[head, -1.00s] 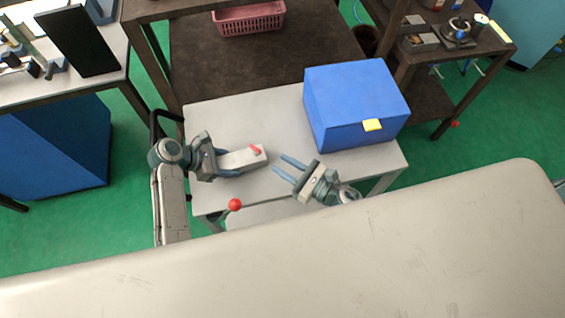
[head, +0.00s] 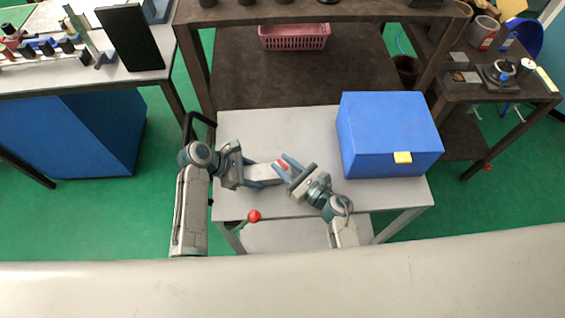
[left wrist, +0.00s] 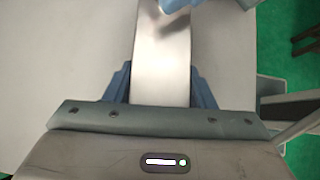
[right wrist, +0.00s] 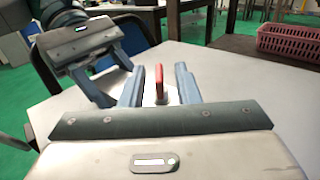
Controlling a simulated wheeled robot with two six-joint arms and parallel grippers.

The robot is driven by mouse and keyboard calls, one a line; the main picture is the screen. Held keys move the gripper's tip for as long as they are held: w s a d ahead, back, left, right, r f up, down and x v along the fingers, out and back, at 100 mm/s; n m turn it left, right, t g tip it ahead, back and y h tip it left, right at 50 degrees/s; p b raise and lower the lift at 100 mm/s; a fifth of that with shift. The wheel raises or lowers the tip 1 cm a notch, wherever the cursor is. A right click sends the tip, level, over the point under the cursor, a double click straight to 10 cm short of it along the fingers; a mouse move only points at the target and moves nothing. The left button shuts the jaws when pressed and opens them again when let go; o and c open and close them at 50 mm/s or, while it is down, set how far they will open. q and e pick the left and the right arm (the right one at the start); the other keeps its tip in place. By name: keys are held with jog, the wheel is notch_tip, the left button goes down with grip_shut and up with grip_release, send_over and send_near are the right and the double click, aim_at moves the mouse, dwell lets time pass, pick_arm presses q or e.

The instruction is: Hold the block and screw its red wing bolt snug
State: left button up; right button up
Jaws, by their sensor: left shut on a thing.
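The pale block (head: 262,172) is held level above the white table in the head view. My left gripper (head: 254,173) is shut on its left end. In the left wrist view the block (left wrist: 162,60) runs forward between the two blue fingers. The red wing bolt (head: 283,165) stands at the block's right end. In the right wrist view the bolt (right wrist: 159,85) stands upright between the fingers of my right gripper (right wrist: 158,82). Those fingers are open, with a visible gap on each side of the bolt. The bolt's thread is hidden.
A blue box (head: 388,135) with a yellow tab stands on the right of the white table (head: 240,125). A red ball knob (head: 254,216) sits at the table's front edge. A pink basket (head: 294,37) is on the brown table behind.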

jog(key=shift+w+a, duration=0.3)
jog(key=shift+w, duration=0.05)
jog(key=shift+c, duration=0.2)
grip_shut()
jog(key=shift+m+t+h, duration=0.8)
jog(key=shift+h, duration=0.2)
jog(key=shift+o, duration=0.2)
grip_release()
jog(key=v, duration=1.2)
